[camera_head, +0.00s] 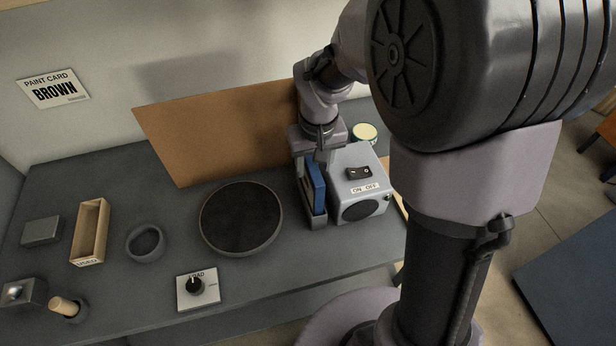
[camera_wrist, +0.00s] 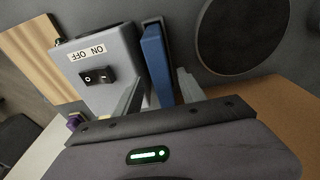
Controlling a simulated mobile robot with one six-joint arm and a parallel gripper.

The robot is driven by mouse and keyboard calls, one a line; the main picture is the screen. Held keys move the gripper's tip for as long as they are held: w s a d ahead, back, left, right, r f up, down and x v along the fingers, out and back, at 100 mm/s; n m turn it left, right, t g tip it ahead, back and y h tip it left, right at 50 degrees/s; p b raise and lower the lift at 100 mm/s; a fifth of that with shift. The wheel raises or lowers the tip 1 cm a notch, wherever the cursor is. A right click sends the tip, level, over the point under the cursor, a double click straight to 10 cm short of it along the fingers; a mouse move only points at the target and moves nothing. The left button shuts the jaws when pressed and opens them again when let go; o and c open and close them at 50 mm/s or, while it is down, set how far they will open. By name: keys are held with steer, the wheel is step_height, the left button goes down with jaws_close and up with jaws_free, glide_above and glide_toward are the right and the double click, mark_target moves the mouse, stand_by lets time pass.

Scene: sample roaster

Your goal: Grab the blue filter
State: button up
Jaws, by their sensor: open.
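The blue filter (camera_head: 317,184) stands upright in a narrow grey holder (camera_head: 318,222) against the left side of the grey switch box. In the wrist view the blue filter (camera_wrist: 157,62) lies between the two fingers of my gripper (camera_wrist: 160,78). The fingers are apart, one on each side of it, with a gap showing on both sides. In the head view my gripper (camera_head: 315,165) is just above the filter's top, pointing down. Its fingertips are partly hidden there, and I cannot tell how deep they reach.
The grey box (camera_head: 361,205) with its ON/OFF switch is close beside the filter. A round dark plate (camera_head: 241,217) is to the left, and a brown board (camera_head: 215,130) stands behind. A dial (camera_head: 197,288), a grey ring (camera_head: 145,243) and a wooden tray (camera_head: 104,232) are further left.

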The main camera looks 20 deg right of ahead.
steer(key=f+b, duration=0.1)
steer(key=f, duration=0.1)
steer(key=w+f+b, duration=0.1)
steer(key=f, duration=0.2)
steer(key=shift+w+a, duration=0.1)
steer(key=shift+a, duration=0.1)
steer(key=shift+r, duration=0.15)
steer(key=shift+c, duration=1.1)
jaws_close()
